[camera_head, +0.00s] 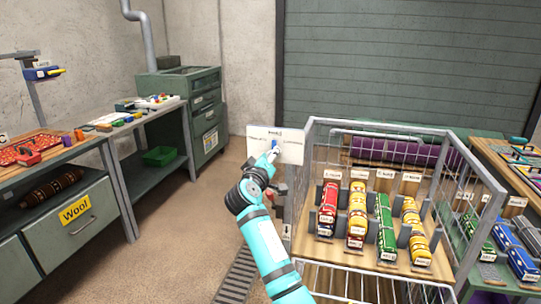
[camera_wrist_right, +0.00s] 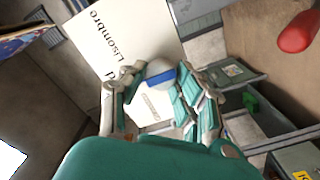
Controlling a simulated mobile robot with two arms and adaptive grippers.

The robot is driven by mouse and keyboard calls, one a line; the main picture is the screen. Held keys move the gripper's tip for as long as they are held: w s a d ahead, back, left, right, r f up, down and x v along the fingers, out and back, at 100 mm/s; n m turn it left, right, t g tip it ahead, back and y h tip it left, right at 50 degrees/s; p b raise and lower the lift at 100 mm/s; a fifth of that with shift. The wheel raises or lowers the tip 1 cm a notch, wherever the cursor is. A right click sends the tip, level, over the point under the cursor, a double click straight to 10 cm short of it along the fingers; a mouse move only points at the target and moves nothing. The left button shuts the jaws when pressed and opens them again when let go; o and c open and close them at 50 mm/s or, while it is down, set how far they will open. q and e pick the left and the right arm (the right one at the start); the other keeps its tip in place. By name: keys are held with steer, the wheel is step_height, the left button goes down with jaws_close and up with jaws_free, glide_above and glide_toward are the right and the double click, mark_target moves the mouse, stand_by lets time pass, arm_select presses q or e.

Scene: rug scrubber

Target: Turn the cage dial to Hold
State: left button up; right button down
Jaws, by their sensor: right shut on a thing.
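A white panel (camera_head: 293,152) stands upright at the left end of the wire cage (camera_head: 318,150). On it is the dial, with a blue bar (camera_head: 275,142). In the right wrist view the dial (camera_wrist_right: 162,76) is a pale round knob with a blue bar. The panel (camera_wrist_right: 128,38) there reads "Lisombre", and another word ends in "d". My right gripper (camera_head: 268,157) reaches the panel front, its fingers (camera_wrist_right: 160,90) shut on the dial from both sides. The fingers partly cover the panel's lettering, so I cannot tell which label the bar points to. My left gripper is out of view.
The cage holds several coloured rolls on a wooden board (camera_head: 385,258). A workbench (camera_head: 75,150) with tools and a "Wool" drawer (camera_head: 72,210) stands at left. A green cabinet (camera_head: 190,85) stands behind. Open floor (camera_head: 185,225) lies left of my right arm.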

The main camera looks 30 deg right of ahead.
stand_by(0.4)
steer(key=c, duration=1)
jaws_free()
steer(key=shift+o, duration=0.2)
steer(key=v, duration=1.2)
steer(key=shift+d, duration=0.1)
